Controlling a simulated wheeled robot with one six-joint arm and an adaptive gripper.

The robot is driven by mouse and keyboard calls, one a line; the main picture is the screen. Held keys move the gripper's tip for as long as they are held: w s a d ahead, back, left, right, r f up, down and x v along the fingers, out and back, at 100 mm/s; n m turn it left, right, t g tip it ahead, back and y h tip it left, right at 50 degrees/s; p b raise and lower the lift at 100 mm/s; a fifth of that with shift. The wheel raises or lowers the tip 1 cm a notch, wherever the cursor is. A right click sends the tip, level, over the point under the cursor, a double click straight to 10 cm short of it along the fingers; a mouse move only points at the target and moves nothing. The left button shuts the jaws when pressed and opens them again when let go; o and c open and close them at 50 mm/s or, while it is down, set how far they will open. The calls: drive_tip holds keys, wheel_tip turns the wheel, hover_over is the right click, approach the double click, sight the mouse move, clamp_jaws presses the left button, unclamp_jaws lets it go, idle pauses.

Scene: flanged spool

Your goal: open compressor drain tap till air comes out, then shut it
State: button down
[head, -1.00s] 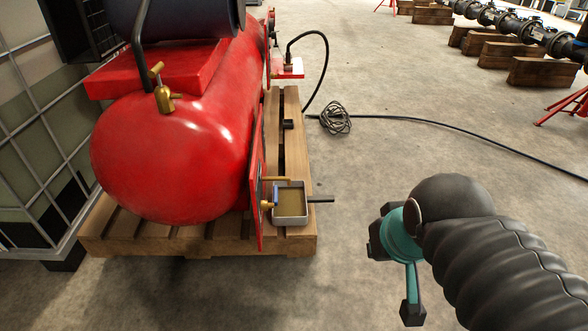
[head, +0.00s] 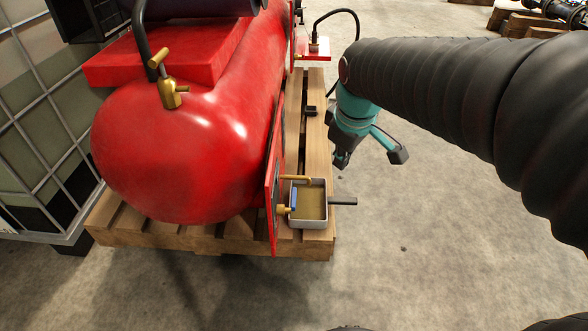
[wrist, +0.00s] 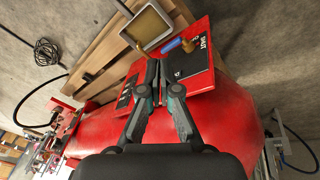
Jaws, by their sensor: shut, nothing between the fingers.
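The drain tap (head: 284,209) is a small brass valve low on the red panel (head: 270,190) at the tank's near end. Its blue handle (head: 294,197) stands beside the drip tray (head: 323,222), which holds brownish liquid. In the wrist view the blue handle (wrist: 171,44) and brass body (wrist: 188,46) show just beyond the fingertips, near a SHUT label (wrist: 204,43). My gripper (wrist: 159,68) is shut and empty, apart from the handle as far as I can tell. In the head view my gripper (head: 340,160) hangs above and behind the tray.
The red compressor tank (head: 185,150) sits on a wooden pallet (head: 318,150). A dark rod (head: 343,201) sticks out right of the tray. A brass pipe (head: 296,178) runs above the tray. A caged container (head: 40,120) stands left. Concrete floor is clear at right.

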drive_tip(key=w+a+f+n+g, duration=0.2)
drive_tip(key=w+a+f+n, duration=0.6)
drive_tip(key=w+a, duration=0.25)
approach(294, 191)
drive_tip(key=f, duration=0.7)
drive_tip(key=shift+w+a+b, duration=0.15)
drive_tip(key=shift+a+b, duration=0.1)
drive_tip(key=shift+b, duration=0.05)
drive_tip(key=shift+f, duration=0.1)
drive_tip(key=shift+w+f+b, duration=0.15)
drive_tip(key=shift+f+b, duration=0.25)
drive_tip(key=shift+f, duration=0.45)
drive_tip(key=shift+r+p, duration=0.4)
drive_tip(key=shift+r, duration=0.15)
wheel_tip(294, 191, up, 14)
drive_tip(key=p, duration=0.1)
drive_tip(key=shift+w, duration=0.2)
